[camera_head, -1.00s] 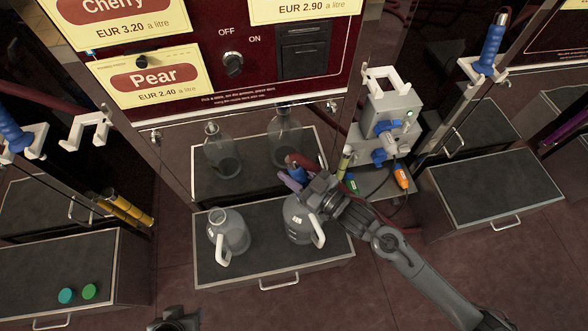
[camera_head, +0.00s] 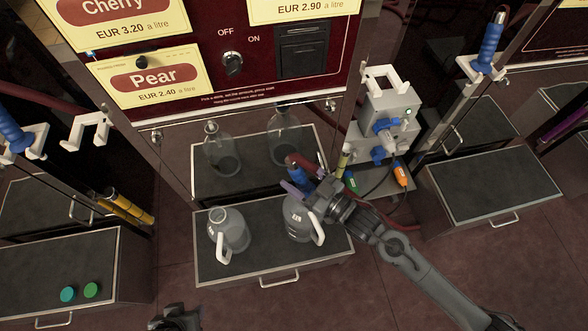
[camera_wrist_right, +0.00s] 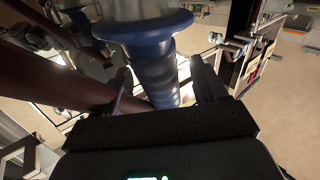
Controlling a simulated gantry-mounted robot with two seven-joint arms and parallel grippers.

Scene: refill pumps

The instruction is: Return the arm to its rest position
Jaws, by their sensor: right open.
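My right gripper (camera_head: 316,191) is open over the right grey jug (camera_head: 297,222). In the right wrist view the nozzle's blue handle (camera_wrist_right: 158,75) lies between and beyond the two spread fingers (camera_wrist_right: 163,92). I cannot tell whether the fingers touch it. The jug's mouth is hidden by the gripper and nozzle. My left gripper (camera_head: 178,318) shows only in part at the bottom edge, and its jaws are unclear.
A second grey jug (camera_head: 230,232) stands left on the same low platform (camera_head: 265,259). A white unit with blue fittings (camera_head: 388,122) stands close to the right arm. Green caps (camera_head: 91,290) lie on the left platform. The floor in front is clear.

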